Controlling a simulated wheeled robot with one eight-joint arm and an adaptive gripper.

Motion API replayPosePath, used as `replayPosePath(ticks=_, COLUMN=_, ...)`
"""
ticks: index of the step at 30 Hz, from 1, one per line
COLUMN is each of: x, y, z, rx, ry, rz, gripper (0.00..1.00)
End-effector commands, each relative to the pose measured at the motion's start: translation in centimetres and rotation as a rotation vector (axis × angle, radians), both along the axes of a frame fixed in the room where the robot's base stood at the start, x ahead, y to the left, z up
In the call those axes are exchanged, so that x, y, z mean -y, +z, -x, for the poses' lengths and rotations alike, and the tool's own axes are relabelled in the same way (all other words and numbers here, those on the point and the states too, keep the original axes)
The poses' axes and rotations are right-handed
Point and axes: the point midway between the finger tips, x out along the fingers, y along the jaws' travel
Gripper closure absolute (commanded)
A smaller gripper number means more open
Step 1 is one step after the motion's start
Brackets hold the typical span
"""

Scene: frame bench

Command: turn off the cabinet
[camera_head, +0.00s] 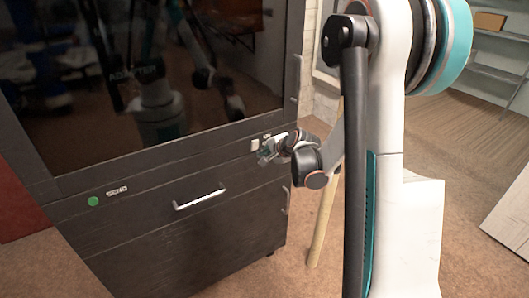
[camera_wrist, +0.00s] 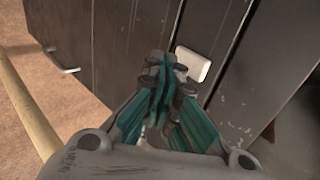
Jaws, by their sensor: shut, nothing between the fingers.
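The dark cabinet (camera_head: 140,225) stands at the left in the head view, with a dark glossy pane above and a drawer front below. A small white switch plate (camera_head: 255,145) sits near the right end of the strip under the pane. It also shows in the wrist view (camera_wrist: 193,65), on the dark panel (camera_wrist: 125,35) just right of my fingertips. My gripper (camera_head: 266,153) is close in front of the plate, and the wrist view shows its fingers (camera_wrist: 162,65) together and empty. I cannot tell whether they touch the plate. The switch's position is unclear.
A green round button (camera_head: 93,201) with a "SEND" label is at the strip's left. A metal handle (camera_head: 200,199) juts from the drawer. A wooden pole (camera_head: 323,220) stands right of the cabinet, by my arm. Shelves (camera_head: 495,60) are at the back right; floor between is open.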

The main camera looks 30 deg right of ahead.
Motion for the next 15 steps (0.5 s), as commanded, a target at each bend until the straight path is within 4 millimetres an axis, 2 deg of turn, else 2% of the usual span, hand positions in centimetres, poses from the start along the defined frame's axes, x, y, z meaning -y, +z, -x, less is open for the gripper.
replayPosePath(ticks=1, x=0.0, y=-0.5, z=0.4, rx=0.000, ry=0.000, rz=0.000, gripper=1.00)
replayPosePath(ticks=9, x=0.2, y=1.5, z=5.6, rx=0.000, ry=-0.002, rz=0.000, gripper=1.00)
replayPosePath(ticks=15, x=0.4, y=2.3, z=8.6, rx=0.000, ry=-0.001, rz=0.000, gripper=1.00)
